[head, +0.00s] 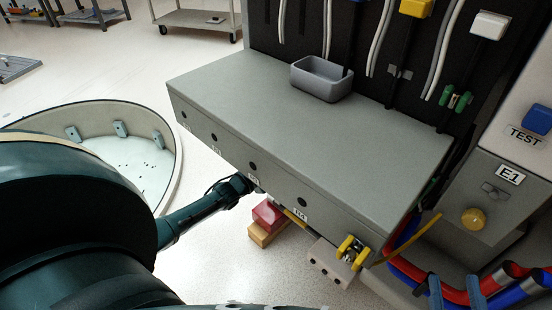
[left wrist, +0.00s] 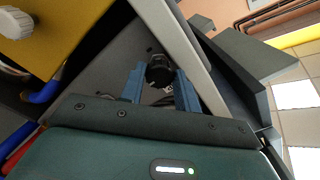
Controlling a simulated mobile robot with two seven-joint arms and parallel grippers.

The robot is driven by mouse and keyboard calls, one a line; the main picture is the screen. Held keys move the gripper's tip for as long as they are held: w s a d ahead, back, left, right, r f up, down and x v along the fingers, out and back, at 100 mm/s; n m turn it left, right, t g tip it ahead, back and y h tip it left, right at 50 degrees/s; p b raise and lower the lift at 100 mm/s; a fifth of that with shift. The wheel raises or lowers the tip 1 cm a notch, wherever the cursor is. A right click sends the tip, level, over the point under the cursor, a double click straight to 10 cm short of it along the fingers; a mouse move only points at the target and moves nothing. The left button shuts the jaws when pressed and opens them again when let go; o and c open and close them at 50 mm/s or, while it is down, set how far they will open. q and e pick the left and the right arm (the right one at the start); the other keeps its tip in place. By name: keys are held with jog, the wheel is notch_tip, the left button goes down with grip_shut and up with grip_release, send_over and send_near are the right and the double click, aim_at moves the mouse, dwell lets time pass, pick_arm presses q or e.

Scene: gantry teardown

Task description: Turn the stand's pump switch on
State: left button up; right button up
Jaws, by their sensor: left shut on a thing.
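A round black knob (left wrist: 158,71), which looks like the pump switch, is mounted on a dark grey panel (left wrist: 108,75) in the left wrist view. The two blue fingers of my left gripper (left wrist: 160,82) stand on either side of it and are shut on it. Small pale markings lie just below the knob, too small to read. In the head view my left arm reaches under the front edge of the grey bench, and its fingers and the knob are hidden. My right gripper (head: 455,287) shows two blue fingers, apart, at the lower right near the hoses.
The grey bench (head: 310,120) carries a grey bin (head: 321,80). A red block (head: 268,213) lies under the bench. A round tub (head: 168,120) stands left.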

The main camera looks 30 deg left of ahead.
pick_arm(q)
jog(key=o, duration=1)
jog(key=s+p, duration=0.1)
jog(key=s, duration=0.3)
jog(key=s+a+p, duration=0.1)
jog(key=s, duration=0.3)
jog(key=s+a+p, duration=0.1)
jog(key=s+p, duration=0.1)
jog(key=s, duration=0.3)
jog(key=shift+a, duration=0.1)
pick_arm(e)
jog(key=shift+w+d+f+m+g+h, duration=0.1)
jog(key=shift+w+d+m+g+h, duration=0.05)
jog(key=shift+d+m+g+h, duration=0.7)
jog(key=shift+a+n, duration=0.15)
jog(key=shift+n, duration=0.2)
